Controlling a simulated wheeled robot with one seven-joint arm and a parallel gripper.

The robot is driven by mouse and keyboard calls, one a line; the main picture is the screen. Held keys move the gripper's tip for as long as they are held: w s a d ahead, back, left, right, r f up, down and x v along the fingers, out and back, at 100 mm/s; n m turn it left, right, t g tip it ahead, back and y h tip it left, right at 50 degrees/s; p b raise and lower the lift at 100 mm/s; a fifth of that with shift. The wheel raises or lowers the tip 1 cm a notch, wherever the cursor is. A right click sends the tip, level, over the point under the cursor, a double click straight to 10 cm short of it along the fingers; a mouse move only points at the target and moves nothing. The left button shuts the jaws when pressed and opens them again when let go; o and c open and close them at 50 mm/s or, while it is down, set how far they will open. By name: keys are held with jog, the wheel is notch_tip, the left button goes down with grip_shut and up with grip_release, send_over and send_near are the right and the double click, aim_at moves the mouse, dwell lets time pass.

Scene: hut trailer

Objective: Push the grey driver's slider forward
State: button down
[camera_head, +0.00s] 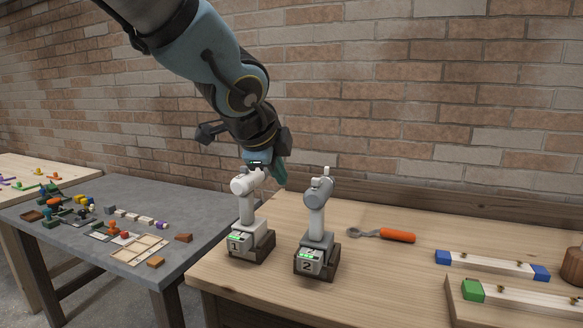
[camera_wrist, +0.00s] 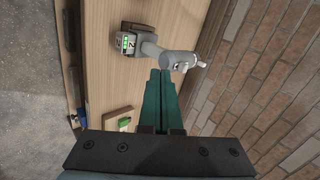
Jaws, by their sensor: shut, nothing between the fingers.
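The grey driver (camera_head: 317,215), marked 2, stands upright in a dark base on the wooden table, with a small light nub (camera_head: 326,171) on top of its head; I cannot tell for sure that this is the slider. The driver also shows in the wrist view (camera_wrist: 178,59), by my fingertips. My gripper (camera_head: 282,182) is shut and empty, its teal fingers pointing down behind and between the two drivers' heads. In the wrist view the fingertips (camera_wrist: 160,72) appear just beside the grey driver's head; contact cannot be told. The white driver (camera_head: 246,208), marked 1, stands to the left.
An orange-handled tool (camera_head: 397,236) lies right of the grey driver. Further right are a blue-ended bar (camera_head: 490,264) and a green-ended bar (camera_head: 530,300). A grey table (camera_head: 190,210) with several small blocks stands left. A brick wall (camera_head: 420,100) rises behind.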

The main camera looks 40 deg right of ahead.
jog(key=shift+s+d+r+m+h, duration=0.2)
jog(key=shift+s+d+r+m, duration=0.25)
jog(key=shift+r, duration=0.15)
jog(key=shift+s+d+r+m+h, duration=0.2)
jog(key=shift+s+d+r+m, duration=0.15)
jog(key=shift+s+r+m, duration=0.15)
jog(key=b, duration=0.2)
send_near(315, 185)
jog(key=x, duration=0.4)
jog(key=shift+s+a+f, duration=0.1)
jog(key=shift+a+f, duration=0.1)
jog(key=shift+f, duration=0.35)
jog(key=shift+w+d+f, duration=0.1)
jog(key=shift+w+d, duration=0.4)
jog(key=shift+d, duration=0.25)
